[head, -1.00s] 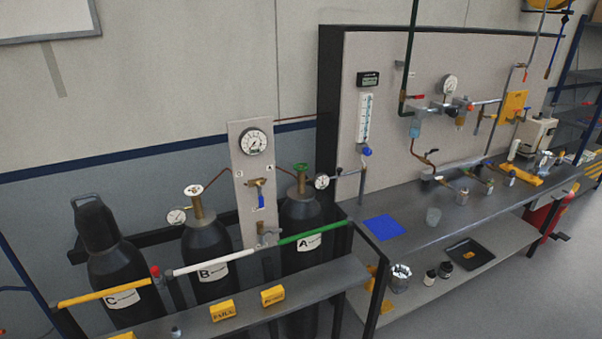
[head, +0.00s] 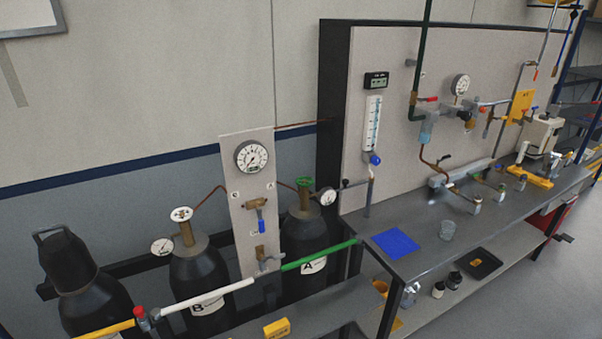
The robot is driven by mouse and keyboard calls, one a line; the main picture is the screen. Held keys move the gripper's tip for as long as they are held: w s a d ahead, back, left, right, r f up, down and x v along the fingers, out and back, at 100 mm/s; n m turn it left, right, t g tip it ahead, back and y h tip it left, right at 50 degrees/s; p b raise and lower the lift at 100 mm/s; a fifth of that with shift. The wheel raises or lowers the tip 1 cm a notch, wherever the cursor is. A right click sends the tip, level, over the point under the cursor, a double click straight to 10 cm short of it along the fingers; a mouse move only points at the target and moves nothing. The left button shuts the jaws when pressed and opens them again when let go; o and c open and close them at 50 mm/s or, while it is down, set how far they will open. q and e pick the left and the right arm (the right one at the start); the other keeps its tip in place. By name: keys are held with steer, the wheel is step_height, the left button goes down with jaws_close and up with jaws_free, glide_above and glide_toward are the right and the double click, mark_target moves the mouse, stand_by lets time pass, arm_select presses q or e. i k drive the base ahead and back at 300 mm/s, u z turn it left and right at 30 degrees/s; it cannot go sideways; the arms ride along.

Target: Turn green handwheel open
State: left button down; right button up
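The green handwheel (head: 305,182) sits on top of the brass valve of the dark gas cylinder labelled A (head: 302,236), right of the upright gauge panel. A small round gauge (head: 327,196) is beside it on the right. A white handwheel (head: 181,214) tops the cylinder labelled B (head: 201,277) to the left. Copper tubes run from both valves to the panel (head: 243,188). Neither of my grippers is in view.
A horizontal bar in yellow, white and green (head: 318,255) crosses in front of the cylinders. A dark shelf with a yellow block (head: 277,328) lies before it.

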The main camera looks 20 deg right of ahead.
mark_target(305, 183)
steer(key=i, duration=0.95)
